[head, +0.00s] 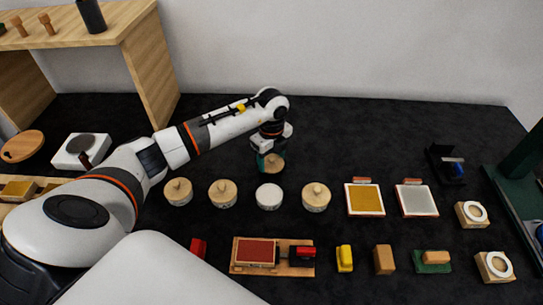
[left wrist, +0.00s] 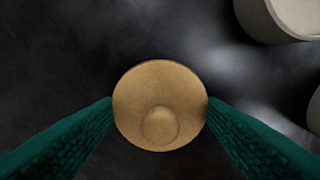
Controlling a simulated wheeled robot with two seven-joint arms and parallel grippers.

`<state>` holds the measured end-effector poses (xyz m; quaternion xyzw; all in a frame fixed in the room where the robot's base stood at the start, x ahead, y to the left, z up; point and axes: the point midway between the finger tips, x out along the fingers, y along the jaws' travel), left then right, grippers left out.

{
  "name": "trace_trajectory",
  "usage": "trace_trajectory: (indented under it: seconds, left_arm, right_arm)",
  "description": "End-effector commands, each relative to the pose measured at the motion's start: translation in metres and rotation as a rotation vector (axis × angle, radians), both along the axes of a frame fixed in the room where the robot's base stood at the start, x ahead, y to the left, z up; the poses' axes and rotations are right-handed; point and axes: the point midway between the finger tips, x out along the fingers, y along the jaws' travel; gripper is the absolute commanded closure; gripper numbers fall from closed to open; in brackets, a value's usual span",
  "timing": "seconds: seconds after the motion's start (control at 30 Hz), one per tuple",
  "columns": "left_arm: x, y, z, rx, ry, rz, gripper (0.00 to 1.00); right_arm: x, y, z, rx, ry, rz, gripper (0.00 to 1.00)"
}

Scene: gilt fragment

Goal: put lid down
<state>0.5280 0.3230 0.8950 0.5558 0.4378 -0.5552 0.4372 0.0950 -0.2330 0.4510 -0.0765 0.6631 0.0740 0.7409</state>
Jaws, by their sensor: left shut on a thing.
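A round tan wooden lid with a small knob (left wrist: 160,88) sits between the green fingers of my left gripper (left wrist: 160,108), which is shut on its sides. In the head view my left gripper (head: 271,158) points down behind the jar row, with the lid (head: 274,165) at its fingertips. I cannot tell whether the lid touches the black table. A white-topped jar (head: 269,197) without a wooden lid stands just in front of it. A pale round jar (left wrist: 285,15) shows at the top right of the left wrist view. My right gripper is not in view.
Lidded jars stand left (head: 223,192) and right (head: 316,196) of the white-topped one. A yellow panel (head: 365,200) and a grey panel (head: 417,201) lie farther right. A wooden board with a red pad (head: 255,252) lies in front.

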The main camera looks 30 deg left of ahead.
Motion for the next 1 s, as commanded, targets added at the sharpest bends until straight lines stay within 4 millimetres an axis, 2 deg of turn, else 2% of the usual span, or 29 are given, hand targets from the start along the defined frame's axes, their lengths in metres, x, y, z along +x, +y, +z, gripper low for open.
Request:
trace_trajectory:
  seconds: [0.17, 0.2, 0.3, 0.67, 0.77, 1.0]
  left_arm:
    - [0.000, 0.000, -0.004, 0.000, 0.000, 0.000, 0.58]
    - [0.000, 0.000, -0.002, 0.000, 0.000, 0.000, 0.30]
    - [0.000, 0.000, -0.002, 0.000, 0.000, 0.000, 0.15]
    - [0.000, 0.001, 0.003, 0.001, -0.001, 0.001, 0.15]
    - [0.001, 0.001, 0.015, 0.001, -0.005, 0.000, 0.15]
    - [0.002, 0.001, 0.066, 0.002, -0.007, 0.000, 0.15]
  right_arm:
    - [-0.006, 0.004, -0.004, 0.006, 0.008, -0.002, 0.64]
    - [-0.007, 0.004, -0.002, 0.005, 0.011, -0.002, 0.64]
    - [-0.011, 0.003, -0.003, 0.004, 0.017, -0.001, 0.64]
    - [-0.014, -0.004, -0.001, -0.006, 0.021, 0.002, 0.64]
    - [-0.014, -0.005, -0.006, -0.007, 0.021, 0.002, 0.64]
    - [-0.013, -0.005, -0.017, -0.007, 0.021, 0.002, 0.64]
